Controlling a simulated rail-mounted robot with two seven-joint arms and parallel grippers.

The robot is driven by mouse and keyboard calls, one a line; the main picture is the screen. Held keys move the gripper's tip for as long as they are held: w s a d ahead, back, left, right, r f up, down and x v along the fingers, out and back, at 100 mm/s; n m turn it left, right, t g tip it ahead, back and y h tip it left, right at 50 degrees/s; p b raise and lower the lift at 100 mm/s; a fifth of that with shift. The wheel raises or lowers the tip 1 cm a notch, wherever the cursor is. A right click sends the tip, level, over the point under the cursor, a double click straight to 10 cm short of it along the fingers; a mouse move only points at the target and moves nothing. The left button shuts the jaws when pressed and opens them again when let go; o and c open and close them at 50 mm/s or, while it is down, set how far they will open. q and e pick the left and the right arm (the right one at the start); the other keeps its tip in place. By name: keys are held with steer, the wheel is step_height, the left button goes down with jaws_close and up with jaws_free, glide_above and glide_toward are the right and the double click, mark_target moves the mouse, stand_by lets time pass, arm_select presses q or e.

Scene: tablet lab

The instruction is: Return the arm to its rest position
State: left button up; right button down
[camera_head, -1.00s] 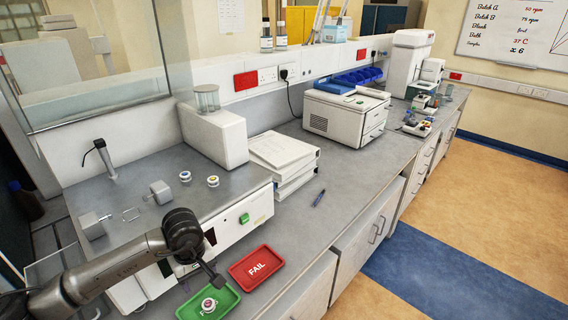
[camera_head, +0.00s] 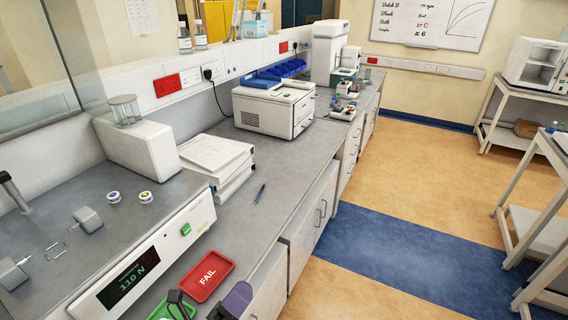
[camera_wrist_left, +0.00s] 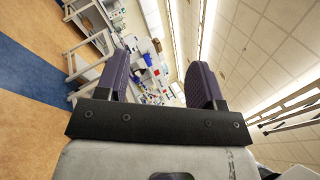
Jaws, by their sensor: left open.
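My left gripper (camera_head: 207,301) shows at the bottom edge of the head view, in front of the trays. In the left wrist view, its two dark purple fingers (camera_wrist_left: 160,84) stand wide apart with nothing between them. That view looks out sideways at the room and ceiling. The rest of the left arm is out of the head view. My right gripper is not in view.
The red FAIL tray (camera_head: 208,277) lies on the bench front, beside the green tray (camera_head: 159,312), which is partly cut off. The tester's display (camera_head: 133,277) reads 110 N. White binders (camera_head: 217,160) and a pen (camera_head: 259,194) lie further back.

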arm_select(q)
steer(key=s+a+f+n+g+y, duration=0.2)
steer(key=a+f+n+y, duration=0.2)
steer(key=f+n+y, duration=0.45)
steer(key=s+a+f+n+g+y, duration=0.1)
steer(key=s+a+f+n+y, duration=0.3)
steer(key=n, duration=0.8)
steer(key=s+a+f+n+g+y+b, duration=0.1)
steer(key=s+a+f+n+g, duration=0.3)
steer(key=s+f, duration=0.45)
steer(key=s+a+f+n+g+y+b, duration=0.1)
steer(key=s+f+n+g, duration=0.5)
steer(key=s, duration=0.6)
step_height(320, 180, up, 29)
steer(key=p, duration=2.9)
steer(key=shift+s+a+r+m+g, duration=0.2)
steer(key=shift+s+m+g, duration=0.05)
steer(key=shift+m+g, duration=0.2)
